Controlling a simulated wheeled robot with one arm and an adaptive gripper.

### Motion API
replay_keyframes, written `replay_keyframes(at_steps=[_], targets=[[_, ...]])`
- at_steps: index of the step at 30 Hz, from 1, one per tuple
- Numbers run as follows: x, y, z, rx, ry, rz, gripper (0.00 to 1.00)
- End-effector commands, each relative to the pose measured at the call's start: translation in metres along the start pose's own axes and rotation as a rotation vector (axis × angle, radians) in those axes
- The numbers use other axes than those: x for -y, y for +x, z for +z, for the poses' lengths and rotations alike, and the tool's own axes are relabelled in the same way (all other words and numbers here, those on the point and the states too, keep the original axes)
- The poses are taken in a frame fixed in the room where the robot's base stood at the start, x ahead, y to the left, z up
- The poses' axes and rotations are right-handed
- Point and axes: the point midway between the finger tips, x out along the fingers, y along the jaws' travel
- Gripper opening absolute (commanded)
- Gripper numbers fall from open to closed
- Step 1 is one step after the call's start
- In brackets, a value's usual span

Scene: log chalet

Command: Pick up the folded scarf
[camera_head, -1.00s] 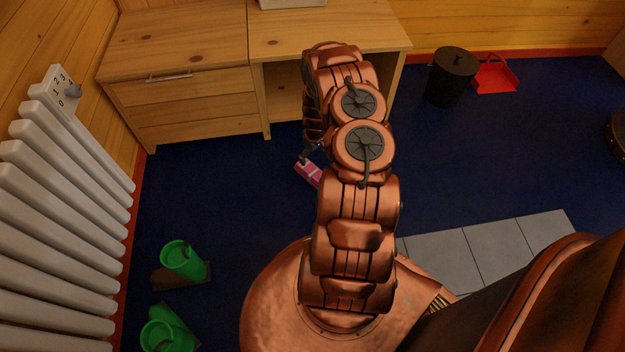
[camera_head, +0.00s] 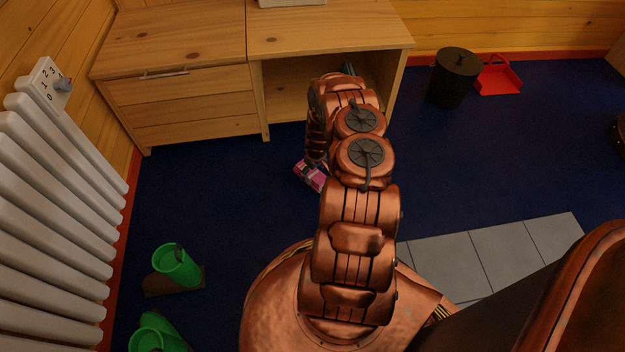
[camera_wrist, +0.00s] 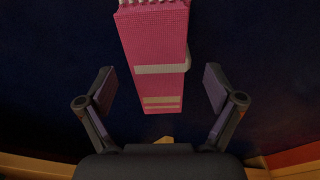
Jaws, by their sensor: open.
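The folded scarf (camera_wrist: 155,45) is pink with pale stripes and a fringed end. In the wrist view it lies on the dark blue floor at the upper middle, ahead of and between the fingers of my gripper (camera_wrist: 160,92). The fingers are apart and not touching it. In the head view the scarf (camera_head: 311,176) lies on the floor in front of the wooden desk, partly hidden by my arm. My gripper is mostly hidden behind my arm there. How high the gripper is above the scarf I cannot tell.
The wooden desk (camera_head: 185,95) with drawers and an open bay stands just behind the scarf. A white radiator (camera_head: 60,200) is at the left, with green boots (camera_head: 177,265) near it. A black bin (camera_head: 453,78) and red dustpan (camera_head: 497,78) stand back right.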

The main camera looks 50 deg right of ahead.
Motion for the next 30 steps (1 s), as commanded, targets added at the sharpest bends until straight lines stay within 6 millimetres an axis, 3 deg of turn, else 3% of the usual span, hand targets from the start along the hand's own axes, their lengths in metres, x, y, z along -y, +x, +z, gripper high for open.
replay_keyframes(at_steps=[1,3,10,26,30], targets=[[0.0010,0.0111,0.0009,0.001,-0.001,-0.002,0.92],[0.0010,0.0152,0.0013,0.001,0.000,-0.002,0.92],[0.0006,0.0142,0.0010,0.001,0.000,-0.001,0.92],[0.0006,0.0141,0.0009,0.001,0.000,-0.001,0.38],[0.0006,0.0141,0.0010,0.002,0.000,-0.001,0.36]])
